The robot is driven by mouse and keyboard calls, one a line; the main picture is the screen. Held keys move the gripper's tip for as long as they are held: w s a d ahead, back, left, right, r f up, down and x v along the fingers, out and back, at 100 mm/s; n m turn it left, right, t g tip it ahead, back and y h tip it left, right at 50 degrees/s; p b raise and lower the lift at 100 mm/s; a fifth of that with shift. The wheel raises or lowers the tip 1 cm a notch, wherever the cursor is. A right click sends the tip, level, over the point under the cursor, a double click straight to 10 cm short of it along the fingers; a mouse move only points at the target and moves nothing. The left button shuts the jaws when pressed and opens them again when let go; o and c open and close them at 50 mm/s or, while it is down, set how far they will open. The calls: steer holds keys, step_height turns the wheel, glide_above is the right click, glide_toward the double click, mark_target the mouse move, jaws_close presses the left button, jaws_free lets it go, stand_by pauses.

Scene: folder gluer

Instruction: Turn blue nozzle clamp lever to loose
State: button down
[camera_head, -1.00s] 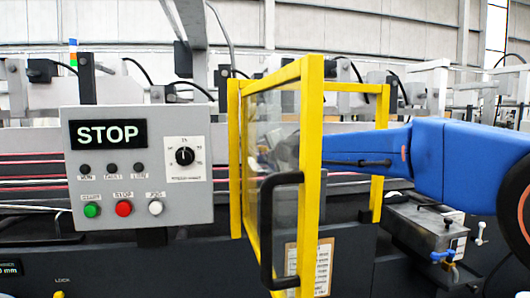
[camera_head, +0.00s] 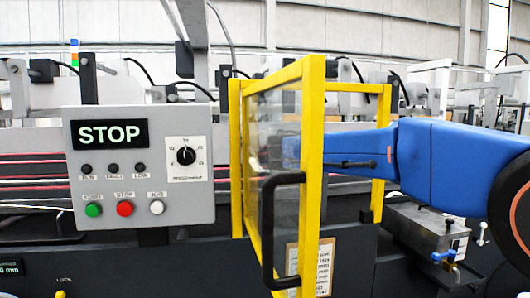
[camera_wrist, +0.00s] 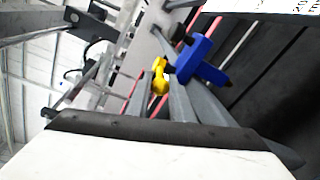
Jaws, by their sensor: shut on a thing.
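The blue nozzle clamp lever (camera_wrist: 202,62) shows in the wrist view just above centre. It is a T-shaped blue piece with a dark tip at its lower right. My gripper (camera_wrist: 182,82) reaches up from the bottom of that view, its grey fingers running to the lever. It is shut on the lever; the exact contact is partly hidden. A yellow piece (camera_wrist: 159,77) is close beside it on the left. In the head view my blue arm reaches in behind the yellow-framed guard door (camera_head: 313,150), and the lever cannot be made out there.
The guard door stands open towards me, its black handle (camera_head: 268,230) sticking out close to my arm. Left of it is a grey control panel (camera_head: 140,170) reading STOP. A metal box with a blue valve (camera_head: 445,256) is at lower right, below my arm.

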steer(key=shift+a+m+h, duration=0.2)
steer(key=shift+m+h, duration=0.2)
steer(key=shift+h, duration=0.3)
steer(key=c, duration=1.6)
jaws_free()
steer(key=shift+o, duration=0.2)
steer(key=shift+s, duration=0.1)
steer(key=v, duration=0.7)
steer(key=shift+s, duration=0.2)
steer(key=shift+f, duration=0.1)
